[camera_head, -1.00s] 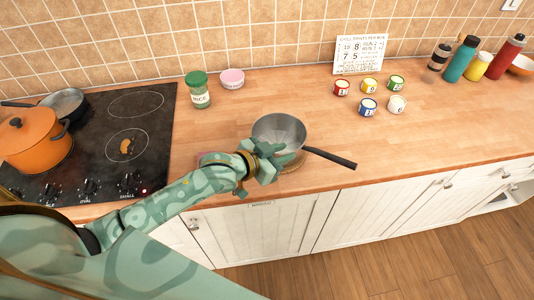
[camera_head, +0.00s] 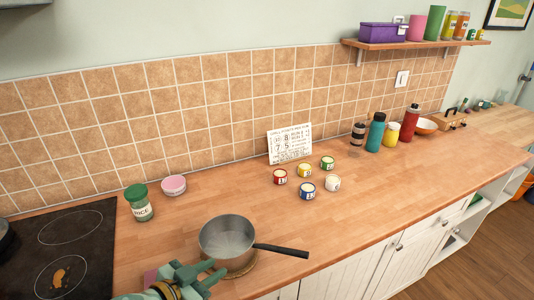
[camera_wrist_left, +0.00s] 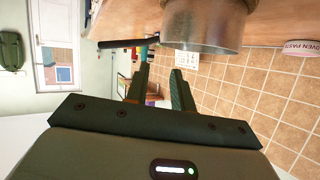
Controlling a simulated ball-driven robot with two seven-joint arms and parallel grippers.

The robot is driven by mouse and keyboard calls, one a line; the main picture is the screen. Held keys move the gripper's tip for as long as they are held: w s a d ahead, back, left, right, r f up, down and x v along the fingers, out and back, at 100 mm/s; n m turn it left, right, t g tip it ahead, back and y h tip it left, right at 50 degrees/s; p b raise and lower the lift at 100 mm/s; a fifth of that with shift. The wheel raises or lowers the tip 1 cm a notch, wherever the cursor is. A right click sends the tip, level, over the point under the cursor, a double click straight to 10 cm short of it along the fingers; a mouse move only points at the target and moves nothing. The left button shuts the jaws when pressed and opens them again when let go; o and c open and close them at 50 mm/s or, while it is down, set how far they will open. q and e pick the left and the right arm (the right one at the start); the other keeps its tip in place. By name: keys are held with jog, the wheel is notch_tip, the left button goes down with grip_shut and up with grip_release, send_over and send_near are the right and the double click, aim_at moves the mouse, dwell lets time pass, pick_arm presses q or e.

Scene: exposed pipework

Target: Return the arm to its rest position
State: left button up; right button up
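My left gripper (camera_head: 198,272) is at the bottom edge of the head view, just in front and left of a grey saucepan (camera_head: 226,238). In the left wrist view its two dark green fingers (camera_wrist_left: 160,82) stand apart with nothing between them, so it is open and empty. The saucepan (camera_wrist_left: 205,30) shows close beyond the fingers in that view. Most of my left arm is below the head view. My right gripper is in neither view.
The saucepan stands on a round mat (camera_head: 243,270), its black handle (camera_head: 282,250) pointing right. A rice jar (camera_head: 139,204), pink tub (camera_head: 174,185) and several small coloured tins (camera_head: 307,191) stand behind. The hob (camera_head: 70,250) is left.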

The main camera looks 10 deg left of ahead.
pick_arm(q)
jog(key=s+a+f+m+g+y, duration=0.1)
jog(key=s+a+g+y, duration=0.2)
jog(key=s+a+y, duration=0.3)
jog(key=s+a+f+g+y, duration=0.1)
jog(key=s+a+g+y, duration=0.1)
jog(key=s+a+y, duration=0.5)
jog(key=s+d+f+g+h+b, duration=0.1)
jog(key=s+d+f+h, duration=0.1)
jog(key=f, duration=0.8)
jog(key=s+d+f+g+h+b, duration=0.1)
jog(key=s+d+f+h, duration=0.15)
jog(key=f, duration=0.75)
jog(key=s+d+f+g+h, duration=0.1)
jog(key=s+d+f, duration=0.15)
jog(key=f, duration=0.65)
jog(key=s+f+n+g+h+b, duration=0.1)
jog(key=s+f+n+g+b, duration=0.1)
jog(key=s+f, duration=1.5)
jog(key=shift+s+n+g+h, duration=0.35)
jog(key=shift+s+n+g, duration=0.25)
jog(key=shift+s+n, duration=0.1)
jog(key=shift+s, duration=0.1)
